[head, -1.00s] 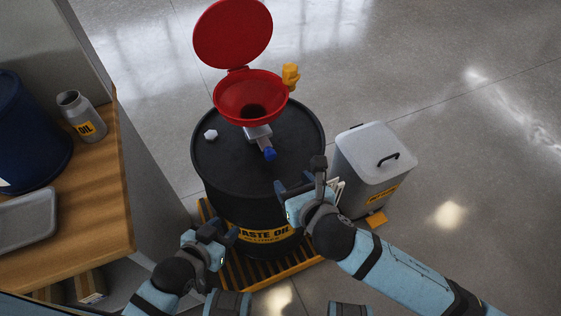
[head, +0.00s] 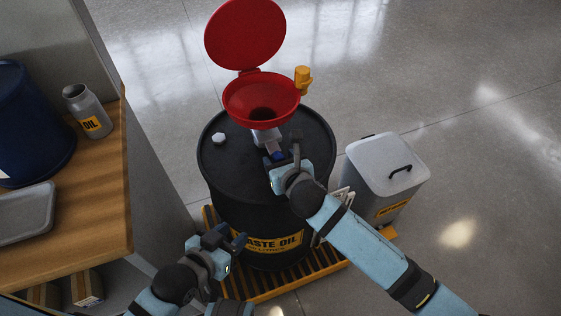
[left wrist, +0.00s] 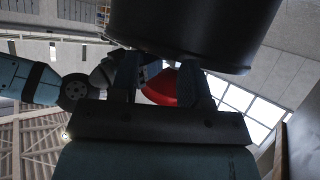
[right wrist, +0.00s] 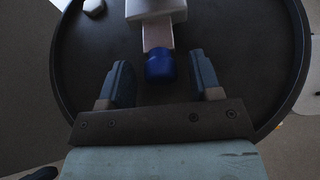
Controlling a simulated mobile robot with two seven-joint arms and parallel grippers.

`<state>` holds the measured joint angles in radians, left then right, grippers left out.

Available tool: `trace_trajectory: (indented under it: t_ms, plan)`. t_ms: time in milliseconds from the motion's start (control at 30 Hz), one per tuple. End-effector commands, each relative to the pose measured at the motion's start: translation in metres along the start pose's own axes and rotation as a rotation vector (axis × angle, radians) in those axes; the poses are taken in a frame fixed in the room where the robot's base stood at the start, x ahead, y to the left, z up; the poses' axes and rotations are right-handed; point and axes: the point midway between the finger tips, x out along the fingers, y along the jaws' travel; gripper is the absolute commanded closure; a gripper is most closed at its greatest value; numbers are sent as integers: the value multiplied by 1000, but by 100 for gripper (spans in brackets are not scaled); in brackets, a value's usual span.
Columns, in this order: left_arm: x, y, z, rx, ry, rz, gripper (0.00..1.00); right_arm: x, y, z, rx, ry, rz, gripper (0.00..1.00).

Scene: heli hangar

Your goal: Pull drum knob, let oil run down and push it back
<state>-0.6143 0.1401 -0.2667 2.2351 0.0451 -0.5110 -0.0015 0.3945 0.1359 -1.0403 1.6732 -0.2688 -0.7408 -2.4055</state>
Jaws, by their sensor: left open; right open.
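A black waste oil drum (head: 225,180) stands upright with a red funnel (head: 245,95) on top, its red lid (head: 245,35) raised. Below the funnel a grey valve block (head: 264,138) carries a blue knob (head: 277,156). In the right wrist view the blue knob (right wrist: 160,66) points toward my right gripper (right wrist: 160,82). That gripper is open, its fingers on either side of the knob's end with gaps, not clearly touching. In the head view my right gripper (head: 284,160) partly hides the knob. My left gripper (head: 232,239) is open and empty, low in front of the drum.
A yellow handle (head: 302,80) sits at the funnel's right rim. The drum stands on a yellow-edged grate (head: 255,290). A grey lidded bin (head: 385,170) stands right. A wooden bench (head: 100,215) at left holds an oil bottle (head: 87,112), a tray (head: 20,212) and a blue drum (head: 30,125).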

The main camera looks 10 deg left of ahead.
Motion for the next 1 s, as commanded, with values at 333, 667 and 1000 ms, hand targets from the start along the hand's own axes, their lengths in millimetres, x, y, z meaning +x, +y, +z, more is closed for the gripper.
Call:
trace_trajectory:
  t_ms: [333, 667, 1000]
  plan:
    - [0, 0, 1, 1, -2, 0, 57, 1, 0, 0, 0, 0, 0, 58]
    - [-2, 0, -2, 3, -3, -1, 57, -2, 0, 1, -1, 1, -1, 100]
    - [-7, -7, -2, 23, -54, -27, 57, -35, -1, -12, -2, 2, -1, 100]
